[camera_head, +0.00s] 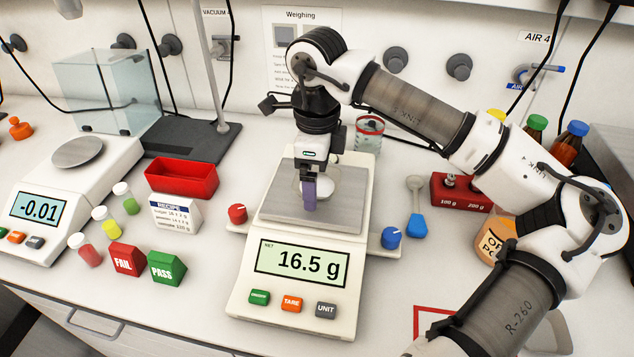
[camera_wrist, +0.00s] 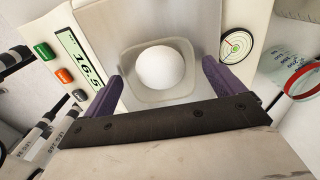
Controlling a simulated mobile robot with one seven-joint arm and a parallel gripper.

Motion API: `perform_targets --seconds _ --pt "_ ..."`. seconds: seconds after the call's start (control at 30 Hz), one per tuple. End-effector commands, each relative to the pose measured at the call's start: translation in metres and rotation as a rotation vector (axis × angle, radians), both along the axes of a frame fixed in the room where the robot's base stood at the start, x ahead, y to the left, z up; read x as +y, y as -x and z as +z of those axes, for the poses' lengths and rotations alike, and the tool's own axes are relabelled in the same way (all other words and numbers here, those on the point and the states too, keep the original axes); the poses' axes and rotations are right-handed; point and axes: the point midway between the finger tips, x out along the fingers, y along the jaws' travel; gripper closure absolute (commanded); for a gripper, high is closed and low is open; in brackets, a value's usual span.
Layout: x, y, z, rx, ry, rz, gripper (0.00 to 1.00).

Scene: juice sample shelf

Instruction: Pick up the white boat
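The white boat (camera_head: 328,192), a shallow square weighing dish with rounded corners, sits on the steel pan of the middle balance (camera_head: 262,312). In the wrist view the boat (camera_wrist: 137,91) holds a rounded white mound (camera_wrist: 160,67). My gripper (camera_head: 311,196) points down over the pan and partly hides the boat in the head view. In the wrist view my gripper (camera_wrist: 160,78) is open, with one purple finger on each side of the boat. Gaps show between fingers and boat. The balance reads 16.5 g.
A red knob (camera_head: 237,214) and a blue knob (camera_head: 391,237) flank the balance. A blue scoop (camera_head: 416,206) lies to the right. A red tray (camera_head: 182,178) and a recipe block (camera_head: 176,215) stand to the left. A glass beaker (camera_head: 369,134) stands behind.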

Motion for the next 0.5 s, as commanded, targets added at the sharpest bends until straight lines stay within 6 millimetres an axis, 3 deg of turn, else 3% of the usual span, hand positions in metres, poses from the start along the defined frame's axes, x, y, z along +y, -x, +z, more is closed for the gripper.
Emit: perform_targets --seconds 0.03,0.3,0.5 --pt "0.0 -0.0001 0.0001 0.0 0.0 0.0 0.14" --pt "0.0 -0.0001 0.0004 0.0 0.0 0.0 0.49" --pt "0.0 -0.0002 0.0006 0.0 0.0 0.0 0.51"
